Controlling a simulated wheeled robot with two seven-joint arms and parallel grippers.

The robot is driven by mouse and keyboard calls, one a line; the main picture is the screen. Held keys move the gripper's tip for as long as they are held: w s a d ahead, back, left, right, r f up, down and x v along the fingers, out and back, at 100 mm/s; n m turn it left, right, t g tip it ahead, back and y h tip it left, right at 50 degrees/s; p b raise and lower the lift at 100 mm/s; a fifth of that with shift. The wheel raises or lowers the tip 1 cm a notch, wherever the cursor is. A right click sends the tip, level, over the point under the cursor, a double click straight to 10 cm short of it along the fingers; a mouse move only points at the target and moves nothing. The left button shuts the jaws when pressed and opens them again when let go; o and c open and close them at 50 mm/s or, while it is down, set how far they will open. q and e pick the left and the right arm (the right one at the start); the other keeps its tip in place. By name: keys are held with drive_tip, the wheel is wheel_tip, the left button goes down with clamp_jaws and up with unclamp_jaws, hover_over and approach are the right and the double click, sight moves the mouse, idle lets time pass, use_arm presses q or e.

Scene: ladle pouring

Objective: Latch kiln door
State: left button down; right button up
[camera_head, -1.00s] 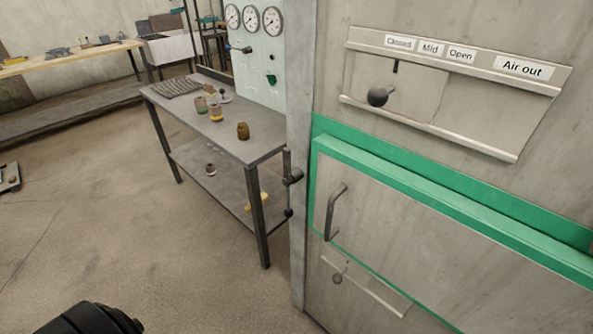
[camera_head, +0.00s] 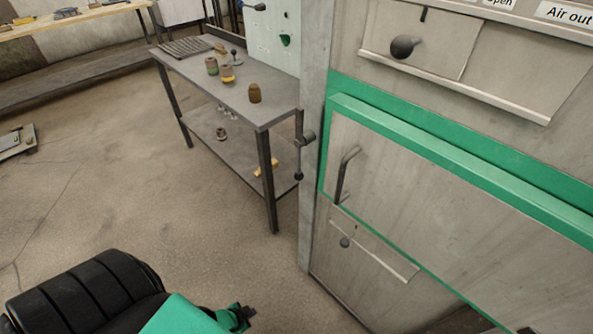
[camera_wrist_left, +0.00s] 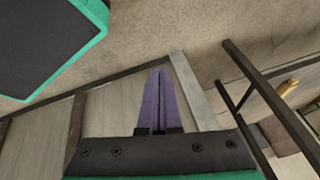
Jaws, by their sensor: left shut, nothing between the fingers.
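The kiln door (camera_head: 430,185) is a grey panel with a green frame and a dark bar handle (camera_head: 345,175). It sits at or near its green surround; I cannot tell if it is flush. A dark latch lever (camera_head: 305,138) is on the post at the door's left, its ball end hanging down. My left gripper (camera_wrist_left: 160,75) shows in the left wrist view with its purple fingers together and empty. In the head view my left arm is at the bottom, low and left of the door, apart from door and latch. My right gripper is not in view.
A grey metal table (camera_head: 235,95) with small jars stands left of the kiln post and has a lower shelf. Above the door is a sliding air plate with a round knob (camera_head: 403,46). A small knobbed plate (camera_head: 370,250) is below the handle. Open floor lies left.

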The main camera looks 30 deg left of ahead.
use_arm(q)
drive_tip(key=w+a+r+m+t+b, duration=0.2)
drive_tip(key=w+r+m+t, duration=0.25)
drive_tip(key=w+r, duration=0.5)
drive_tip(key=m+t+h+b, duration=0.2)
drive_tip(key=m+t, duration=0.4)
drive_tip(key=m, duration=0.1)
approach(296, 176)
drive_tip(key=s+d+f, duration=0.1)
drive_tip(key=s+f, duration=0.3)
drive_tip(key=f, duration=0.6)
wheel_tip(296, 176, up, 11)
drive_tip(key=d+m+t+h, duration=0.2)
drive_tip(key=d+m, duration=0.1)
drive_tip(key=m, duration=0.1)
drive_tip(key=shift+b, duration=0.45)
drive_tip(key=w, duration=0.3)
drive_tip(key=w+p, duration=0.1)
drive_tip(key=w, duration=0.7)
drive_tip(key=shift+w+a+p, duration=0.1)
drive_tip(key=shift+a+p, duration=0.2)
drive_tip(key=shift+a, duration=0.05)
drive_tip(key=shift+w+a+f, duration=0.1)
drive_tip(key=shift+a, duration=0.25)
